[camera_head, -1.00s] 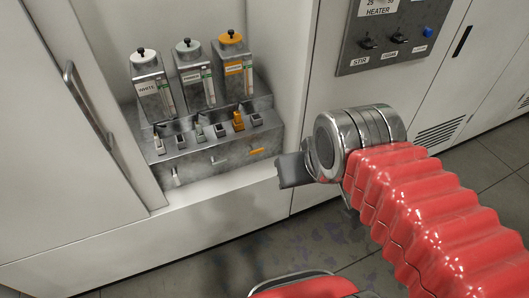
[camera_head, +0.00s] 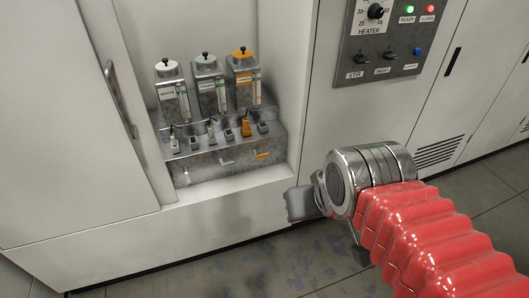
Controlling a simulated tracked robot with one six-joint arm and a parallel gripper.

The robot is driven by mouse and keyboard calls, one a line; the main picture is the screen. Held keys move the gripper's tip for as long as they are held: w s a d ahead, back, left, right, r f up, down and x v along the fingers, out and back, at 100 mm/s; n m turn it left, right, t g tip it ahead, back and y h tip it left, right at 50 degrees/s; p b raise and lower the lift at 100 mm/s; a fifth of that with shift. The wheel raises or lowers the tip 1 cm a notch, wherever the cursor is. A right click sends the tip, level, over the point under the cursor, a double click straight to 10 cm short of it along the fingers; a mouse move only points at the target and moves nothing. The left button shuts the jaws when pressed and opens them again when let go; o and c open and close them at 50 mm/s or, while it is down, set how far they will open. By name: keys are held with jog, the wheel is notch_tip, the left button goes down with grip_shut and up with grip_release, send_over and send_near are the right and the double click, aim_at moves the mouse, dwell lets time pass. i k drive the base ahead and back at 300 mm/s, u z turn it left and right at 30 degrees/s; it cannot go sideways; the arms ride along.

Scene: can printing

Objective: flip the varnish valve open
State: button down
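Three metal canisters stand in a recess of the white cabinet; the right one (camera_head: 242,82) has an orange lid and an orange label too small to read surely. Below them is a grey valve block with a row of small levers. One lever is orange (camera_head: 246,127), below the orange-lidded canister, and stands about upright. The others are grey or pale. My gripper (camera_head: 300,204) is in front of the cabinet, right of and below the valve block, apart from it. It shows side-on, so its fingers cannot be told apart. Nothing is visible in it.
The recess has a right side wall and a white ledge (camera_head: 230,185) in front of the valve block. A door with a long handle (camera_head: 121,98) is at left. A heater panel (camera_head: 386,55) with switches and lamps is at upper right. Floor is free below.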

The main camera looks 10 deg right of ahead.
aim_at(257, 155)
jog(key=u, duration=0.3)
jog(key=i, duration=1.2)
jog(key=u, duration=0.55)
